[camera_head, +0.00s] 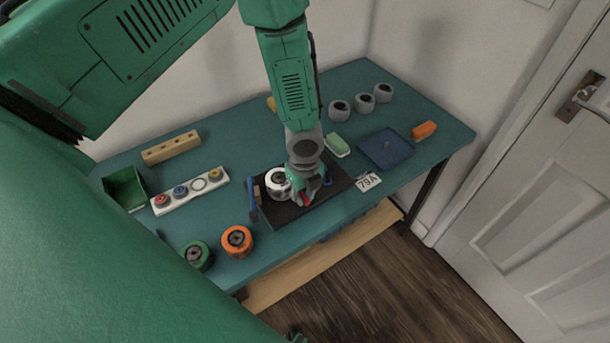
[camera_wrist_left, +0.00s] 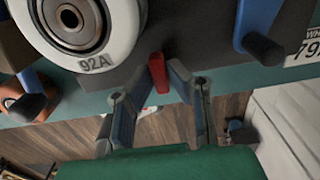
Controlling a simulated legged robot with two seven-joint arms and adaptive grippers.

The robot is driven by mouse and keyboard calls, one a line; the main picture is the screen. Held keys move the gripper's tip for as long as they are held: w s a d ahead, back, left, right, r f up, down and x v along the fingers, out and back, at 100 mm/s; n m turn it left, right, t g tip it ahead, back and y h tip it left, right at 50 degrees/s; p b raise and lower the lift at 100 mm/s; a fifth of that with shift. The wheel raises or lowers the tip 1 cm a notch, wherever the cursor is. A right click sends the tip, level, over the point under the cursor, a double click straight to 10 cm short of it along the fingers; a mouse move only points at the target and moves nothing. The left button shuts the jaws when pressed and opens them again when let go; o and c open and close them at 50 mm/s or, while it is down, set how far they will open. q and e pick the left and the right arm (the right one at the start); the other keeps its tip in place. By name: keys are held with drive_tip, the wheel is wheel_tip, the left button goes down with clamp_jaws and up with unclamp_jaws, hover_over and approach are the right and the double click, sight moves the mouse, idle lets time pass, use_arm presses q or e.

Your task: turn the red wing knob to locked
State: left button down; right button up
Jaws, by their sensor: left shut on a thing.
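The red wing knob (camera_head: 306,199) is at the front of the dark board fixture (camera_head: 283,215), mostly covered by my gripper in the head view. In the left wrist view the knob (camera_wrist_left: 158,73) is a narrow red bar standing between my fingertips. My left gripper (camera_head: 307,196) is shut on it; the fingers (camera_wrist_left: 163,76) come in on both sides. The knob's base and any lock marking are hidden. A white wheel (camera_head: 279,184) marked 92A sits beside the gripper and also shows in the left wrist view (camera_wrist_left: 112,40). My right gripper is not seen.
Blue-handled parts (camera_head: 252,205) flank the fixture on the teal table (camera_head: 335,222). Orange (camera_head: 237,241) and green (camera_head: 197,256) wheels stand front left. A white strip (camera_head: 190,190) with colored parts lies left. A 79A card (camera_head: 368,182) and blue tray (camera_head: 387,149) lie right.

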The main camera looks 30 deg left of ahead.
sight(304, 196)
use_arm(q)
drive_tip(key=shift+f, duration=0.1)
drive_tip(key=c, duration=1.8)
unclamp_jaws()
drive_tip(key=shift+c, duration=0.2)
drive_tip(key=shift+w, duration=0.1)
wheel_tip(304, 196, up, 12)
drive_tip(key=shift+f, duration=0.1)
drive_tip(key=shift+f, duration=0.1)
